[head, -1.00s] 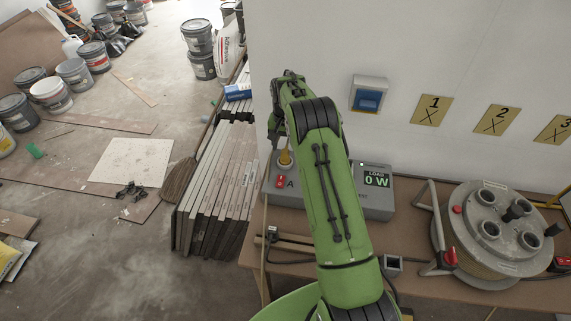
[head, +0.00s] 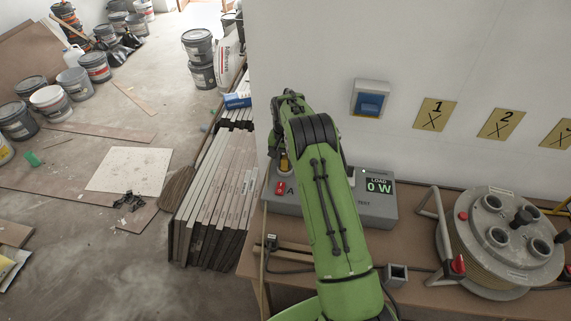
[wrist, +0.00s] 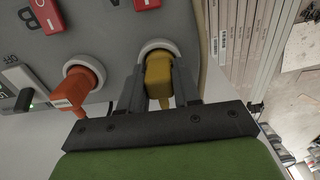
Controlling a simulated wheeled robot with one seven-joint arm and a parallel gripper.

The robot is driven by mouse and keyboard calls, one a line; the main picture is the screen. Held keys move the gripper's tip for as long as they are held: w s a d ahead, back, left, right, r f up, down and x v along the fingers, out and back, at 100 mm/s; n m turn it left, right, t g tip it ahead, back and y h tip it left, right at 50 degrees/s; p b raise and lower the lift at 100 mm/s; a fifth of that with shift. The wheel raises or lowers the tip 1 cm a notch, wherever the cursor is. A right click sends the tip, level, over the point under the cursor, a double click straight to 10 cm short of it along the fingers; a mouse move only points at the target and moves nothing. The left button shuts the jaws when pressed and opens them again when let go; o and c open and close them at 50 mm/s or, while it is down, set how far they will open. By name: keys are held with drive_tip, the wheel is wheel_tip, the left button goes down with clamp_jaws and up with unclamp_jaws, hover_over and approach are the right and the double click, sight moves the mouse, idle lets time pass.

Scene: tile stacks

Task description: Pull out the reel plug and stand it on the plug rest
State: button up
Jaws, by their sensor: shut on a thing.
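A yellow plug (wrist: 158,78) sits at a white-ringed socket on the grey test box (wrist: 110,40) in the wrist view. My gripper (wrist: 159,88) is shut on it, one dark finger on each side. Whether the plug is fully seated cannot be told. In the head view the yellow plug (head: 284,163) shows partly beside my green arm, above the red switch marked A; my gripper is mostly hidden there. An orange plug (wrist: 76,90) is in the neighbouring socket. A small open square holder (head: 397,275), perhaps the plug rest, stands on the bench. The cable reel (head: 503,240) stands at the right.
The test box display (head: 379,187) reads LOAD 0 W. A blue wall switch (head: 369,103) and numbered yellow plates (head: 435,114) are on the wall. Stacked boards (head: 210,195) and a broom stand left of the bench. Cables run along the bench top.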

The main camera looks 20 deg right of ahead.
drive_tip(key=shift+r+p, duration=0.7)
drive_tip(key=shift+r, duration=0.35)
clamp_jaws()
idle(0.3)
drive_tip(key=shift+r+p, duration=1.3)
drive_tip(key=shift+r, duration=0.65)
drive_tip(key=shift+r+p, duration=1.15)
drive_tip(key=shift+r, duration=0.45)
drive_tip(key=shift+f, duration=0.1)
drive_tip(key=shift+f, duration=0.1)
